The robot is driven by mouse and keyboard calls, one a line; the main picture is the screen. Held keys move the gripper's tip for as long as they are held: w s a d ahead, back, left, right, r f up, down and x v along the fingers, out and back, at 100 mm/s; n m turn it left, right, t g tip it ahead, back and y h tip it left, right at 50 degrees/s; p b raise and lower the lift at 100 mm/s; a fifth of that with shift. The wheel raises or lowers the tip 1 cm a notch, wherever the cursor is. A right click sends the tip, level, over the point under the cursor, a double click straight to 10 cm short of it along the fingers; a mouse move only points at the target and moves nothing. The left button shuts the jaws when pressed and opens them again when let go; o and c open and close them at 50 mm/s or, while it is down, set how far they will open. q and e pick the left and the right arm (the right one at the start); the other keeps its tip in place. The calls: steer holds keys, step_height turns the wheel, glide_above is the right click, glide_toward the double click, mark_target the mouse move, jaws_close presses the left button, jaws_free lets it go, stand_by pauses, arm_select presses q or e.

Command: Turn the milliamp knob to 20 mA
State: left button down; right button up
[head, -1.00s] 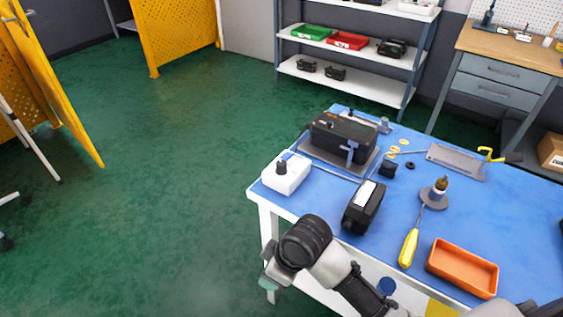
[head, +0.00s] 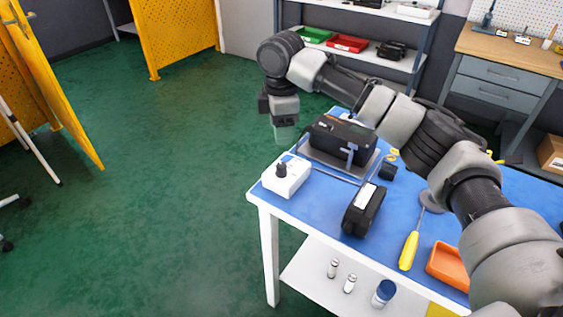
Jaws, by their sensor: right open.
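A white box (head: 290,181) with a dark knob (head: 282,170) on top sits at the left corner of the blue table (head: 322,212). I take this as the milliamp knob; its pointer and scale are too small to read. My right gripper (head: 286,134) hangs pointing down, above and behind the white box in the picture, apart from the knob. It is open and empty. The black positioner (head: 342,136) stands on a grey plate just right of the gripper. My left gripper is not in view.
A black device (head: 363,208), a yellow-handled screwdriver (head: 409,250) and an orange tray (head: 446,266) lie on the table. My right arm crosses over the table's right part and hides things there. Small bottles (head: 384,293) stand on the lower shelf.

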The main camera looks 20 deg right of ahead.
mark_target(282, 165)
step_height(282, 165, down, 11)
steer(key=shift+r, duration=0.15)
steer(key=shift+c, duration=0.3)
